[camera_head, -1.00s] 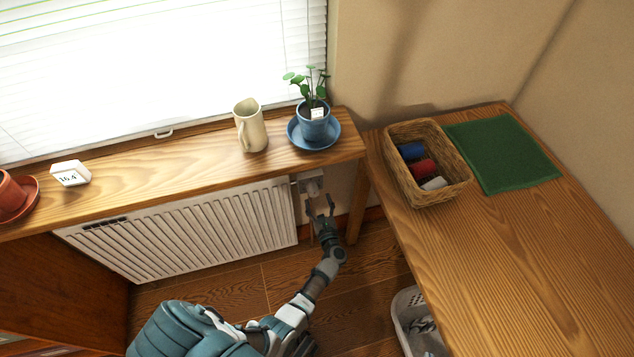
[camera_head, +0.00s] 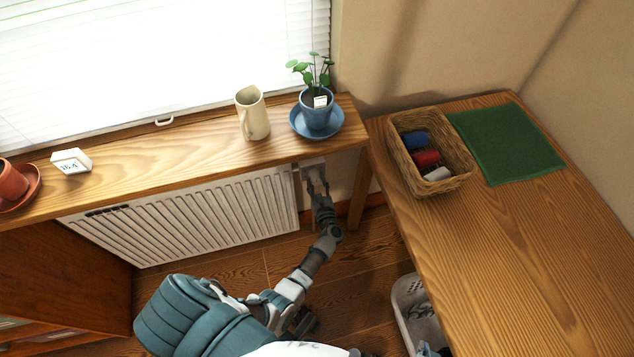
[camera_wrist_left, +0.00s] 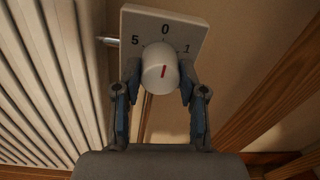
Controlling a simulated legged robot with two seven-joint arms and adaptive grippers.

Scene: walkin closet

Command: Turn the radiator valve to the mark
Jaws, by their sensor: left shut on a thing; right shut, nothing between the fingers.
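My left gripper (camera_wrist_left: 160,78) is shut on the knob, one finger on each side. In the head view my left gripper (camera_head: 317,180) reaches up to the valve below the sill's right end, and the fingers and sill hide most of the valve there.
The white radiator (camera_head: 190,218) is left of the valve. The wooden sill (camera_head: 190,153) overhangs it, holding a jug (camera_head: 251,113), a potted plant (camera_head: 317,108) and a display reading 16.4 (camera_head: 71,162). A sill leg (camera_head: 358,196) and a table (camera_head: 530,250) are to the right.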

